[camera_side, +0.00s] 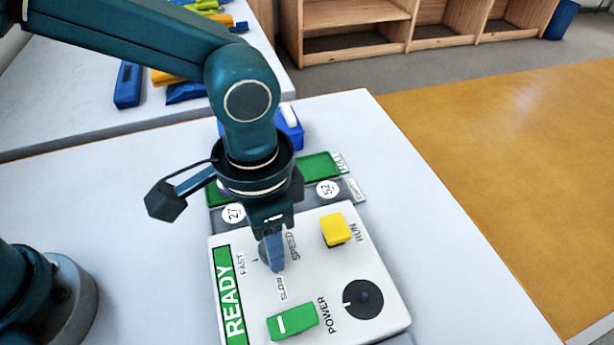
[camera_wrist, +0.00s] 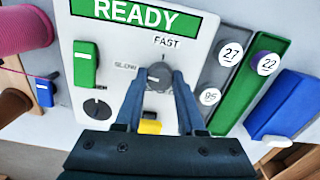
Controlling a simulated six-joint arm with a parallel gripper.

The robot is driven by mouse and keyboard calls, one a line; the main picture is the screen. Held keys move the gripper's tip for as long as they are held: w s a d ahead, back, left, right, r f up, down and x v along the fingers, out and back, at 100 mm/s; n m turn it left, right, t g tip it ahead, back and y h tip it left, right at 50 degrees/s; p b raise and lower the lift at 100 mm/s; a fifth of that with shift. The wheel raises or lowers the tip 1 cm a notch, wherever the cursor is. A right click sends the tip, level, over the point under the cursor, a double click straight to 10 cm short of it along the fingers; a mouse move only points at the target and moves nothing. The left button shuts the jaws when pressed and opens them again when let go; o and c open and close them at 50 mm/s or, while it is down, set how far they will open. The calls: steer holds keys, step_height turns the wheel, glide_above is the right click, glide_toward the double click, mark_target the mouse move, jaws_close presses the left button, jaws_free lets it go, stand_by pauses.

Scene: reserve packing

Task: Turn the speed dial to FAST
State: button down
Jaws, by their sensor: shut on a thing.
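The grey speed dial (camera_wrist: 159,76) sits on the white control panel (camera_side: 236,245), between the FAST and SLOW labels. My gripper (camera_side: 273,263) points down at the panel and is shut on the dial. In the wrist view the two blue fingers stand on either side of the knob. In the side view the dial (camera_side: 263,252) is mostly hidden behind a finger. A small tick (camera_wrist: 163,58) shows between the knob and the FAST label; I cannot tell exactly where the knob's pointer is. A green sign on the panel (camera_side: 229,295) reads READY.
Close to the dial are a yellow RUN button (camera_side: 335,230), a green POWER switch (camera_side: 292,321) and a black knob (camera_side: 363,299). A blue block (camera_side: 291,128) stands further back. The table left of the panel is clear.

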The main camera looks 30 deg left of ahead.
steer(key=m, duration=1.2)
steer(key=shift+m, duration=2.2)
steer(key=shift+r, duration=0.1)
steer(key=c, duration=0.5)
jaws_free()
steer(key=shift+r, duration=2.5)
